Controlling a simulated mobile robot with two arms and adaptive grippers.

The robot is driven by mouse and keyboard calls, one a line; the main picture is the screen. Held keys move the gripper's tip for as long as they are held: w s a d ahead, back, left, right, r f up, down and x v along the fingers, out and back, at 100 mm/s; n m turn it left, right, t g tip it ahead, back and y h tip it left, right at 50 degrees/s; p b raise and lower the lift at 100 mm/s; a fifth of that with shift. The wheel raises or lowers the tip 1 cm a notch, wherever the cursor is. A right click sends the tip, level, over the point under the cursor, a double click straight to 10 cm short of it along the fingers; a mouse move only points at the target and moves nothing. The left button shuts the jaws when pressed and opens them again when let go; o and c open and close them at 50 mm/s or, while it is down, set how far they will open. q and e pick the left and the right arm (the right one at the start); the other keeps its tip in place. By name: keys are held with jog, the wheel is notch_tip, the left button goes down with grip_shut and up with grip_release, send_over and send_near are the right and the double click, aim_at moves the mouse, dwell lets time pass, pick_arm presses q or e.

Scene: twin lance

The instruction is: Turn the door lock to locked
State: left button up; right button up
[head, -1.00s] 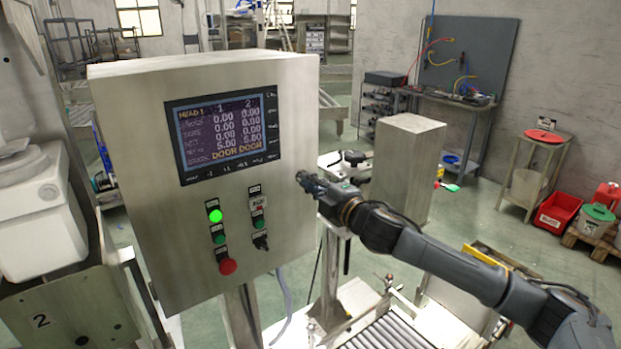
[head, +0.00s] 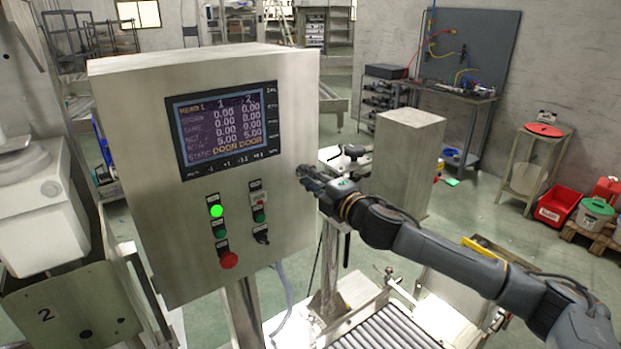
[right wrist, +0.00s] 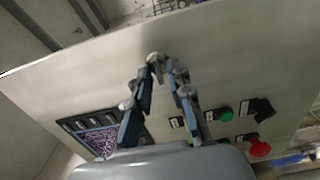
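A steel control cabinet (head: 290,120) stands in the middle of the head view. My right gripper (head: 303,172) comes in from the right to the right edge of its front face. In the right wrist view the fingers (right wrist: 160,72) slant together at their tips, around a small silver piece (right wrist: 154,57) on the cabinet face, which looks like the door lock. The fingers hide most of it, so its turn angle cannot be read. The cabinet screen (head: 222,130) shows DOOR under both columns. My left gripper is in neither view.
Below the screen are a lit green lamp (head: 216,211), a green button (head: 221,247), a red button (head: 229,260) and a black switch (head: 261,237). A roller conveyor (head: 385,332) lies below my right arm. A steel box (head: 408,160) stands behind the arm.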

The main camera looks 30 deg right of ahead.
dwell(0.3)
jog(key=s+d, duration=0.1)
jog(key=s, duration=1.1)
jog(key=shift+d, duration=0.35)
dwell(0.3)
